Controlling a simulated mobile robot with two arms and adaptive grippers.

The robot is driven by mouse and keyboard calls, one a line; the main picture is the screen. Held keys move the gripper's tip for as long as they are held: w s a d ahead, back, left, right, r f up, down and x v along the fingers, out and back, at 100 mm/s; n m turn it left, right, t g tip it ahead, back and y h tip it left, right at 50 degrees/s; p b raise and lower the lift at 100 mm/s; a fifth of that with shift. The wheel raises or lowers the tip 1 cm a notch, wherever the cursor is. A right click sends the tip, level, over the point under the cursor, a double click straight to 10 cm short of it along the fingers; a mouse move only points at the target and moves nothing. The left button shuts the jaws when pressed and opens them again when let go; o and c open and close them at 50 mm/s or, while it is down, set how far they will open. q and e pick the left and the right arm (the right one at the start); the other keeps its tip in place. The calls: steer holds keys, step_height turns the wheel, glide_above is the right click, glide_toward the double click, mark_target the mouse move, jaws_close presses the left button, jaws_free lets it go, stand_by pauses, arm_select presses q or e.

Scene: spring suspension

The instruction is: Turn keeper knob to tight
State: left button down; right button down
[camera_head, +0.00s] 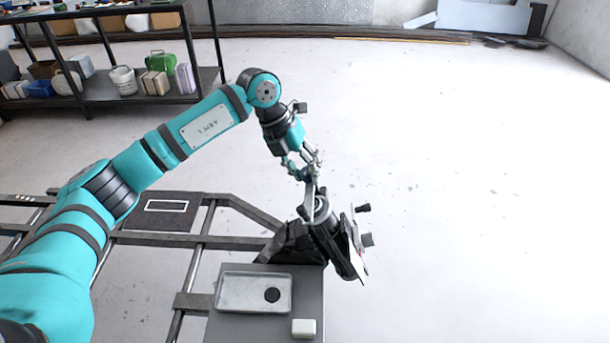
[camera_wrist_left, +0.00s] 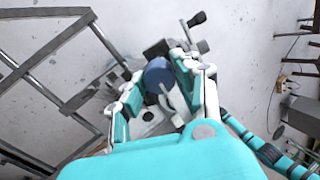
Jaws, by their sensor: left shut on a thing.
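The spring suspension unit (camera_head: 327,240) is a dark, tilted assembly at the end of the metal frame. My left gripper (camera_head: 306,170) reaches down to its top from the upper left. In the left wrist view a dark blue round knob (camera_wrist_left: 158,73) sits between the fingers of the left gripper (camera_wrist_left: 160,80), which are shut on it. The knob's lower part and any tight mark are hidden or too small to read. Two dark handles (camera_head: 363,208) stick out on the unit's right side. My right gripper is in neither view.
A grey stand (camera_head: 264,325) holds a metal tray (camera_head: 231,294) with a black disc (camera_head: 272,295). A small white block (camera_head: 304,327) lies beside the tray. A tubular frame (camera_head: 200,262) runs left of the unit. A shelf (camera_head: 130,98) stands behind. The floor to the right is clear.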

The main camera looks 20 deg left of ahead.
arm_select(q)
steer(key=shift+m, duration=0.6)
steer(key=shift+b, duration=0.3)
steer(key=shift+r, duration=0.1)
steer(key=c, duration=1)
jaws_free()
steer(key=shift+a+r, duration=0.15)
steer(key=shift+r, duration=0.05)
steer(key=v, duration=1.1)
steer(key=shift+s+a+r, duration=0.1)
steer(key=shift+a+r, duration=0.05)
steer(key=shift+r, duration=0.1)
steer(key=shift+f, duration=0.15)
